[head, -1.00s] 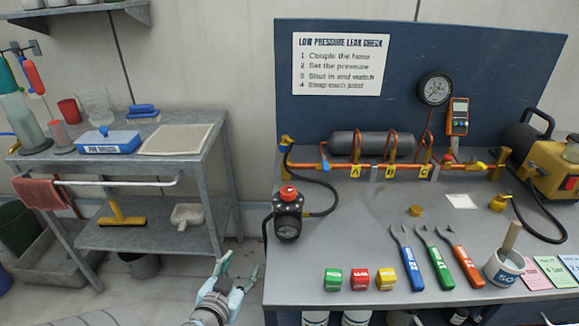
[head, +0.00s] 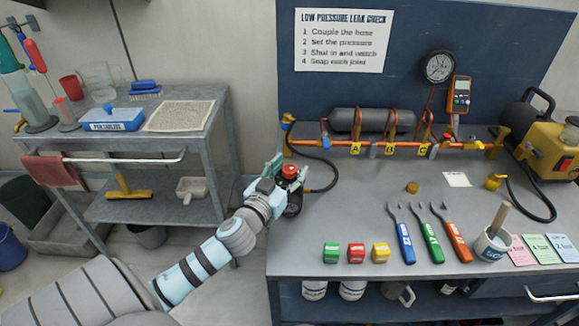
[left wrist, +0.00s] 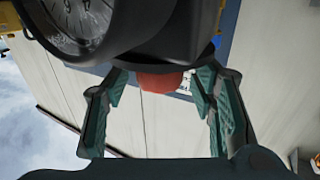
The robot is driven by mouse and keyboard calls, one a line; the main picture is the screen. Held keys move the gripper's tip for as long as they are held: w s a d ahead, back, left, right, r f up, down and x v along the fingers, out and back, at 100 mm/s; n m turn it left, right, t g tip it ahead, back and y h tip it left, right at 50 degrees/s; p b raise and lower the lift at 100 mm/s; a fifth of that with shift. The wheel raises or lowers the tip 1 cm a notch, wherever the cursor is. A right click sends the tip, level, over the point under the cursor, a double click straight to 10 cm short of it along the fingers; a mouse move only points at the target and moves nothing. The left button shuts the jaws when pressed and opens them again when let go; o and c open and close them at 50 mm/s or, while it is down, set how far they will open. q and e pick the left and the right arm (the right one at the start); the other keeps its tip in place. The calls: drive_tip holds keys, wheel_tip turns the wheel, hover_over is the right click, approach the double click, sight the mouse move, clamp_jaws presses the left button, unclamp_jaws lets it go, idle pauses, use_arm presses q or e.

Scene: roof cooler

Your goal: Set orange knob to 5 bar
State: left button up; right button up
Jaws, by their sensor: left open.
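The orange-red knob (head: 290,171) sits on top of the black pressure regulator (head: 293,204) at the left edge of the bench. My left gripper (head: 284,174) is at the knob, with its fingers on either side of it. In the left wrist view the knob (left wrist: 160,83) shows between the two green, open fingers of the left gripper (left wrist: 160,92). I cannot tell whether either finger touches it. The regulator's dial (left wrist: 85,22) is large at the upper left there, cut off and tilted, so its reading is unclear. My right gripper is not in view.
A black hose (head: 334,173) arches from the regulator to the orange pipe (head: 372,150) at the back. Coloured blocks (head: 356,253) and wrenches (head: 430,236) lie to the right. A grey shelf cart (head: 215,140) stands to the left, with a gap between.

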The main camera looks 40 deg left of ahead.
use_arm(q)
drive_tip(key=shift+w, duration=0.25)
drive_tip(key=shift+c, duration=0.3)
drive_tip(key=c, duration=1.1)
